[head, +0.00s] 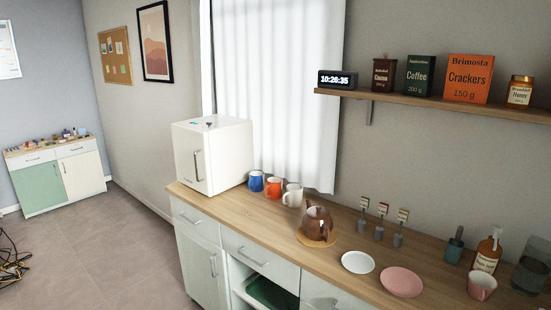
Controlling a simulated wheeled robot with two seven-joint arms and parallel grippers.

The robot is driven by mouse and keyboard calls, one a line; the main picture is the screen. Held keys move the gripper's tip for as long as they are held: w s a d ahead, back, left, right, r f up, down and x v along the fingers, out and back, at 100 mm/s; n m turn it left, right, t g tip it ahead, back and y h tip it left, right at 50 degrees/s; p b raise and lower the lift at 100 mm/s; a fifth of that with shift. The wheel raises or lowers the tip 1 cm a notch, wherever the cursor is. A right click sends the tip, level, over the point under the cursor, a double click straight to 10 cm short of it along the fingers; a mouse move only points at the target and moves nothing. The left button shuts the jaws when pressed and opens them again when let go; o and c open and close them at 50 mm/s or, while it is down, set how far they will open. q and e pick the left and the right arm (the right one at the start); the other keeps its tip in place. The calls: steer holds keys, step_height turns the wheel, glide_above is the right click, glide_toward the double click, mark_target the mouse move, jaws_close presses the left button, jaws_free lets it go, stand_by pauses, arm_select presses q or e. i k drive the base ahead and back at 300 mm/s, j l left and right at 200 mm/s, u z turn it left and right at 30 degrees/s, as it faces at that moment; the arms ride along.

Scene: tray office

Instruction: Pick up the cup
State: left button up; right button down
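Several cups stand on the wooden counter (225,207) in the head view. A blue mug (256,181), an orange mug (274,187) and a white mug (293,195) stand in a row near the back, beside the white box-shaped appliance. A pink cup (481,286) stands at the right end of the counter. I cannot tell which cup is meant. Neither of my grippers is in view.
A brown teapot (318,221), a white plate (358,262), a pink plate (402,281) and a soap bottle (488,250) stand on the counter. The white appliance (213,155) is at its left end. Cables (12,262) lie on the floor at left; the floor between is clear.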

mark_target(481, 278)
steer(key=z, duration=1.35)
steer(key=i+j+z, duration=0.25)
steer(key=j+z, duration=0.25)
steer(key=j, duration=1.35)
steer(key=j+z, duration=0.5)
steer(key=j, duration=1.4)
